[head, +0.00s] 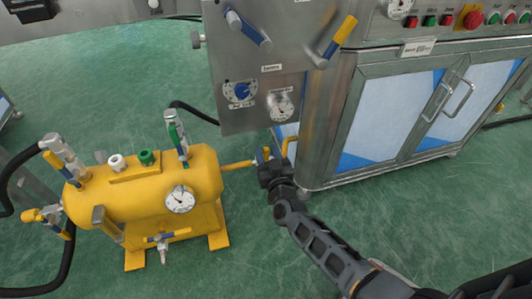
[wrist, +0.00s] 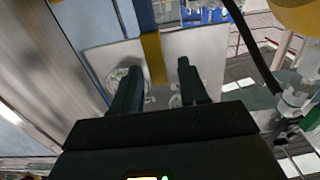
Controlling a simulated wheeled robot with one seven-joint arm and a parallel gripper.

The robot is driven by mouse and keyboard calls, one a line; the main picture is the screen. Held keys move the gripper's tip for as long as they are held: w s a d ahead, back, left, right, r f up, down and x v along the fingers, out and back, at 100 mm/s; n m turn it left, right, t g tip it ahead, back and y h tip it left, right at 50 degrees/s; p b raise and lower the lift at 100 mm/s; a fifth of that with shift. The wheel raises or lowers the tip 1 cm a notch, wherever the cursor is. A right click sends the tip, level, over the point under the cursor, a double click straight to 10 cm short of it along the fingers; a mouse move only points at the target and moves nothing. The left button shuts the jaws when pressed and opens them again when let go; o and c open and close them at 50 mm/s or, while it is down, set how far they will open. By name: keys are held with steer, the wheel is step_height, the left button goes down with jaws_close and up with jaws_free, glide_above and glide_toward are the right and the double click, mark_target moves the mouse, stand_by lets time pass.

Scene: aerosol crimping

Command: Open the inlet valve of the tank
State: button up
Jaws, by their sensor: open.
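The yellow tank (head: 140,190) stands on the floor at the left of the head view. No readable label shows which valve is the inlet. A yellow pipe (head: 238,164) runs from the tank's right end toward the steel panel. My gripper (head: 268,166) is at this pipe's right end and hides part of the fitting. In the wrist view its two fingers (wrist: 158,68) are apart, with a yellow bar (wrist: 153,58) seen between them; contact cannot be told.
The steel panel (head: 225,75) with gauges and lever handles hangs above my gripper. A glass-doored steel cabinet (head: 390,110) stands to the right. Black hoses (head: 195,112) run behind and left of the tank. Green floor in front of the tank is clear.

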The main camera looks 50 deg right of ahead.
steer(key=shift+w+d, duration=0.4)
steer(key=shift+w, duration=0.2)
jaws_close()
